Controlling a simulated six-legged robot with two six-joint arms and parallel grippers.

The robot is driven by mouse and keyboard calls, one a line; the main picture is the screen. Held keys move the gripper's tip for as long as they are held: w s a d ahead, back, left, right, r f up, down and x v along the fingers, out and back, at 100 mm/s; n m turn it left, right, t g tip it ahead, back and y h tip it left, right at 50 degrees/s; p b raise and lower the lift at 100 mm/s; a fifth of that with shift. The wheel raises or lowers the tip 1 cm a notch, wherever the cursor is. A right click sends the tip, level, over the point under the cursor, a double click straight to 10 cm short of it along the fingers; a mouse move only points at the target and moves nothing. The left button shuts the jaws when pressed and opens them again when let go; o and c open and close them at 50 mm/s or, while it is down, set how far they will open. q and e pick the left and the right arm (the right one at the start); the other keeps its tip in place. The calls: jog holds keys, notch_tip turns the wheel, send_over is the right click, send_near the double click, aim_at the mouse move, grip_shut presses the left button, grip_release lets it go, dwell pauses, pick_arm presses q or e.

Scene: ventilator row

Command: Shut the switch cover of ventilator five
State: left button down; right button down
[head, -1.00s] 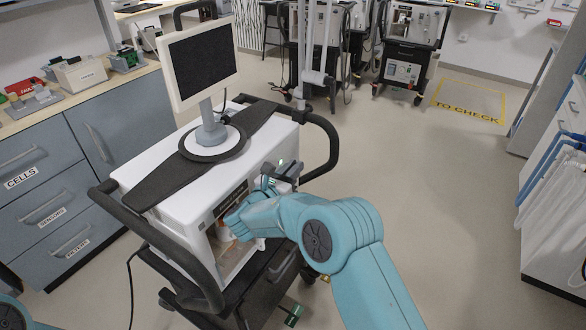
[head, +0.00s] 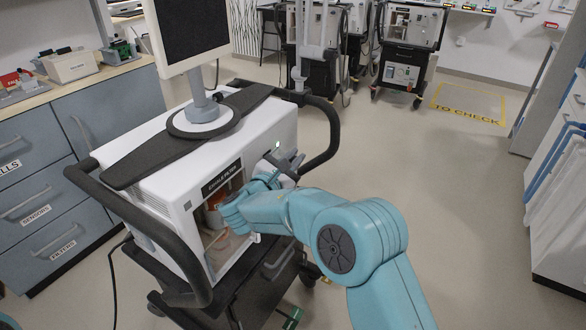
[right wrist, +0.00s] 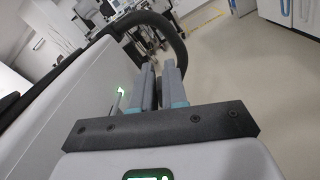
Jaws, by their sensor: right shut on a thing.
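The ventilator (head: 160,150) is a white box on a dark cart with a black screen (head: 188,32) on top. A small green-lit switch (head: 277,147) shows on its front by the right edge; the green light also shows in the right wrist view (right wrist: 121,90). My right gripper (head: 282,163) is at the front, just below and beside this light. Its two grey fingers (right wrist: 159,88) are close together in the right wrist view. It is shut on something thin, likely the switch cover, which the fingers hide. Only a teal bit of my left arm shows; its gripper does not.
A black handle rail (head: 334,140) curves round the cart's right side, close to my right gripper. An open filter bay (head: 215,232) is below my forearm. Grey drawers (head: 40,205) stand at left. Other ventilators (head: 405,55) are at the back. The floor at right is clear.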

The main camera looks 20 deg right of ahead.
jog(key=shift+f+m+b, duration=0.4)
jog(key=shift+m+b, duration=0.4)
jog(key=shift+b, duration=0.2)
jog(key=c, duration=1.2)
grip_release()
jog(key=shift+c, duration=0.2)
jog(key=v, duration=0.7)
jog(key=shift+s+a, duration=0.2)
jog(key=shift+a, duration=0.05)
